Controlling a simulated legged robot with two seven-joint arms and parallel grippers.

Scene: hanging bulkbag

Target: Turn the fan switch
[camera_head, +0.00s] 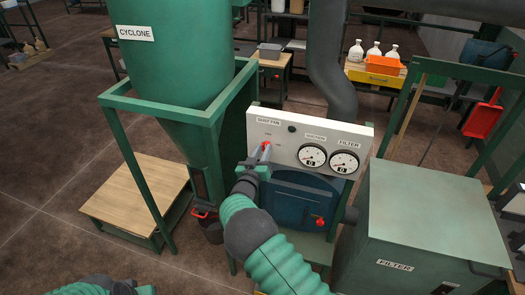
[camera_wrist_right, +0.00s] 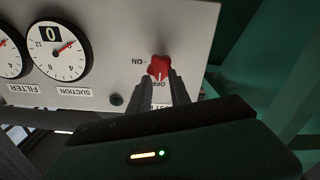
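The fan switch is a red knob (camera_head: 265,147) on the white panel, under the DUST FAN label. In the right wrist view the red knob (camera_wrist_right: 158,66) has a white mark towards OFF; ON is printed to its left. My right gripper (camera_head: 262,158) is at the panel, right at the knob. In the right wrist view its two dark fingertips (camera_wrist_right: 161,82) stand apart, one on each side of the knob's lower part. Whether they press on it I cannot tell. My left gripper (camera_head: 125,288) shows only partly at the bottom left, away from the panel; its fingers are unclear.
The white panel (camera_head: 350,132) carries two round gauges (camera_head: 312,155). A green cyclone frame (camera_head: 130,160) stands left of it, a green filter box (camera_head: 430,220) to the right. A red-handled valve (camera_head: 320,222) sits below. A wooden platform (camera_head: 135,195) is at the left.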

